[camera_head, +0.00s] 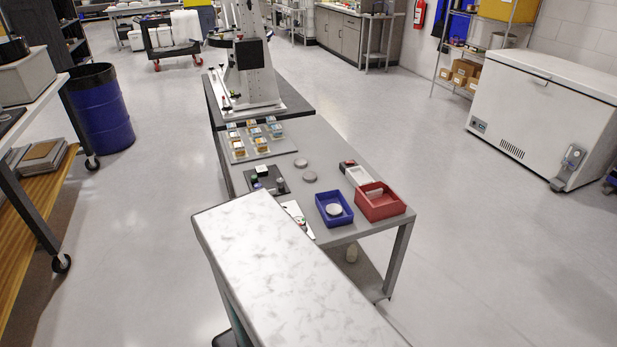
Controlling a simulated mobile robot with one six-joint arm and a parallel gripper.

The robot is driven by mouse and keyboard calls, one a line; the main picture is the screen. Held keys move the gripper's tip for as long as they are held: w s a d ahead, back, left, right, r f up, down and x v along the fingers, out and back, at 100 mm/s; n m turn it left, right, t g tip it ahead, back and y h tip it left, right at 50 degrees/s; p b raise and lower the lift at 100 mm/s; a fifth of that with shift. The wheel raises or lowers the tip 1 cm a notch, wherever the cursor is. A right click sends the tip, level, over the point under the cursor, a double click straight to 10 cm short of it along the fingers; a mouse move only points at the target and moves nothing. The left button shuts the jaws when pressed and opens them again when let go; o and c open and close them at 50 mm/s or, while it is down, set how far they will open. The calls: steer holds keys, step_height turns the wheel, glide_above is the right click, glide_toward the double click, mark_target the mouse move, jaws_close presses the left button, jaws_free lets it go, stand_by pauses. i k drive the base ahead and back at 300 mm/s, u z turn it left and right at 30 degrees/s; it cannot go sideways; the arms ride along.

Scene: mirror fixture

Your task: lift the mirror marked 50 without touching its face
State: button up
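Several small mounted pieces with blue, yellow and white parts stand in rows on a grey plate (285,148) on the grey table (340,160). They may be the mirrors, but they are too small for me to read any mark, so I cannot tell which is 50. Two pale round discs, one farther back (302,163) and one nearer (310,177), lie flat on the table to the right of the plate. Another pale disc (334,210) lies in a blue tray (345,219). My gripper is not in view.
A red box (382,206) stands right of the blue tray, at the table's corner. A black plate with small parts (268,187) lies at left. A tall white stand (252,75) rises behind. A pale mottled slab (280,270) fills the foreground. Floor at right is clear.

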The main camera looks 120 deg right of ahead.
mark_target(308, 176)
steer(key=u, duration=0.35)
steer(key=k, duration=1.6)
steer(key=z, duration=0.35)
steer(key=k, duration=0.45)
steer(key=z, duration=0.6)
steer(key=k, duration=0.95)
steer(key=u, duration=0.25)
steer(key=i, duration=0.25)
steer(key=z, duration=0.15)
